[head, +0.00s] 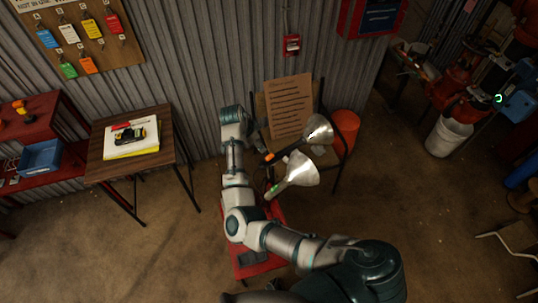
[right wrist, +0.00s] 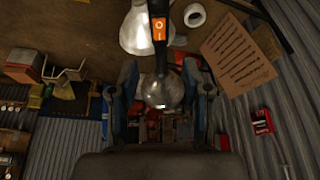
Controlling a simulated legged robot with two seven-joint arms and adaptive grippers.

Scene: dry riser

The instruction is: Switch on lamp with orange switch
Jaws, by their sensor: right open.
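A lamp with a black body and a silver shade (head: 318,130) is near the board in the head view. Its orange switch (head: 268,157) shows at the left end of its body. In the right wrist view the orange switch (right wrist: 159,28) is ahead of my right gripper (right wrist: 160,72), and the silver shade (right wrist: 162,92) appears between the fingers. The fingers are apart, with no grip on the lamp. A second lamp with a white shade (head: 299,171) is just in front; its shade (right wrist: 134,28) also shows in the wrist view. My left gripper is out of view.
A board with a written sheet (head: 288,105) stands behind the lamps. A wooden table (head: 105,170) stands left.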

